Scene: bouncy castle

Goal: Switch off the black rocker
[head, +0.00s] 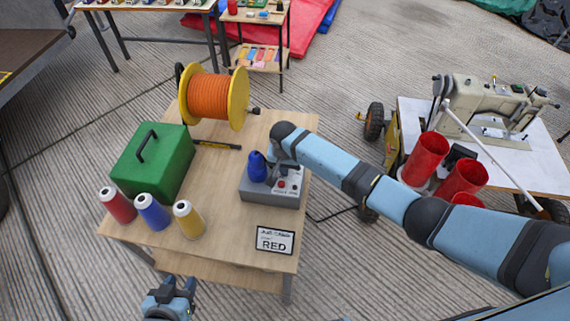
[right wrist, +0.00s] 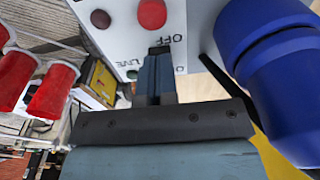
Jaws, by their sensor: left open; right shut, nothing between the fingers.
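A grey switch box (head: 268,198) with a pale labelled top panel stands on the wooden table. A blue plug (head: 257,167) rises from its left part and looms at the right of the right wrist view (right wrist: 265,50). My right gripper (head: 284,162) is shut and empty, pointing down at the panel. In the right wrist view its fingertips (right wrist: 159,52) are beside the printed "OFF", with "LIVE" to their left. The black rocker is not clearly visible; the fingers seem to cover it, and I cannot tell contact. My left gripper (head: 178,287) is open at the table's front edge.
A red button (right wrist: 152,13) lies close to the fingertips. A green case (head: 153,165), an orange cable reel (head: 213,100), several bottle-like spools (head: 153,212) and a "RED" card (head: 275,240) share the table (head: 225,240). Red cups (head: 424,158) and a sewing machine stand right.

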